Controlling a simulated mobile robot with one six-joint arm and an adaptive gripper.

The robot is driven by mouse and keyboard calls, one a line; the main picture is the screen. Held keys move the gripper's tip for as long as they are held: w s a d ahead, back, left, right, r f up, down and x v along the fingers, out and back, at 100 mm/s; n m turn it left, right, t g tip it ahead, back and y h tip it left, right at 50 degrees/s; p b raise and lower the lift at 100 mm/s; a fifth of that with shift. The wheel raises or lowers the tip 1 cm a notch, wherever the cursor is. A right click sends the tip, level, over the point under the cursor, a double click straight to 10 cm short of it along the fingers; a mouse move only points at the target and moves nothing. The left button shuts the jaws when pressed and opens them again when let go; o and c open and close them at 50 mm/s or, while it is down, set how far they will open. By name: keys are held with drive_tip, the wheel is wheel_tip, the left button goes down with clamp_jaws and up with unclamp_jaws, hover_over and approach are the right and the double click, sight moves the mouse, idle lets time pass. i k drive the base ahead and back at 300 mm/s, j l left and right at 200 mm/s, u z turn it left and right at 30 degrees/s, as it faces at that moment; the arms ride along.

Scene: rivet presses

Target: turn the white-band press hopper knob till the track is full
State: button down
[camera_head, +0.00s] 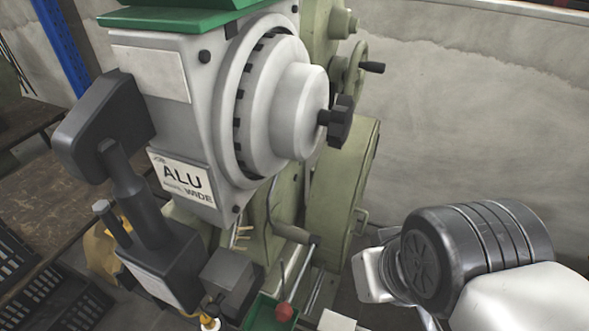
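A press with a pale grey housing fills the upper middle of the head view. Its round hopper (262,100) is a pale drum with dark slots around the rim. A black lobed hopper knob (340,122) sticks out to the right from the hub's centre. A card (182,182) below reads "ALU WIDE". I cannot tell a separate white band from the pale drum. I cannot make out how full any track is. My arm (470,255) is at the lower right, apart from the knob. My gripper is not in view.
A green machine body with a handwheel (355,70) stands behind the hopper. A dark angled unit (108,125) is at left. A red ball lever (285,311) and green tray (262,313) are below. Black crates (25,270) lie lower left. A concrete wall (470,100) backs the open right side.

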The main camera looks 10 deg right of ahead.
sight(339, 120)
drive_tip(key=k+j+z, duration=0.2)
drive_tip(key=j, duration=0.25)
drive_tip(key=j+z, duration=0.2)
drive_tip(key=j, duration=0.25)
drive_tip(key=k+j+z, duration=0.2)
drive_tip(key=j, duration=0.25)
drive_tip(key=i, duration=0.05)
